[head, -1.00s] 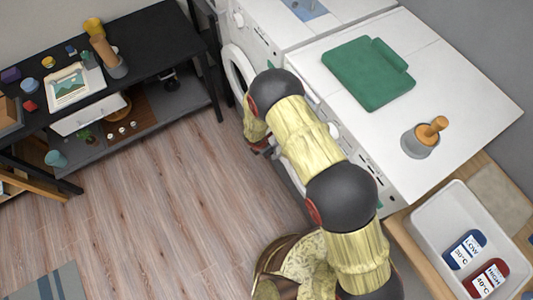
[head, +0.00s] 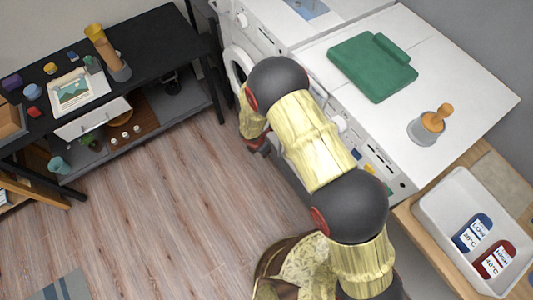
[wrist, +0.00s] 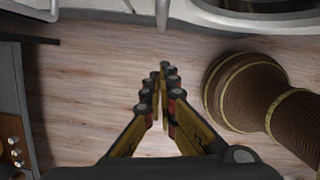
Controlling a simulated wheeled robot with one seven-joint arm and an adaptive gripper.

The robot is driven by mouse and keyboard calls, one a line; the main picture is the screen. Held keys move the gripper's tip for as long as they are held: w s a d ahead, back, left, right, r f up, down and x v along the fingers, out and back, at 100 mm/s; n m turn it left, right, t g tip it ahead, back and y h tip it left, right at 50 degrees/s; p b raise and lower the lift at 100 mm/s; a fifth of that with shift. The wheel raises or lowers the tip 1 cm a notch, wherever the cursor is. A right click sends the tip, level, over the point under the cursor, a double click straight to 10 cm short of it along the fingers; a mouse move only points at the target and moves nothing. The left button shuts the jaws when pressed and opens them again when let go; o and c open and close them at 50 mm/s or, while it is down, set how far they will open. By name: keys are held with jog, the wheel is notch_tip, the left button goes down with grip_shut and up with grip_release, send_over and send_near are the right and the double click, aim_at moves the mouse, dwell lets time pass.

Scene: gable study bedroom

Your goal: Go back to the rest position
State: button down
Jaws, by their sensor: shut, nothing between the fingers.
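My gripper (wrist: 166,72) is shut and empty in the wrist view, its fingertips together above the wood floor (wrist: 90,85). In the head view my gripper (head: 258,146) shows only in part, low in front of the washing machine fronts and mostly hidden by my arm. The arm reaches from the lower right up to the machines and bends down there. The fingers touch nothing that I can see.
A round door (head: 238,66) is beside my arm. A black shelf table (head: 150,45) stands at the left. The floor (head: 150,200) between is clear.

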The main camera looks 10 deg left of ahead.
jog(key=shift+v, duration=1.55)
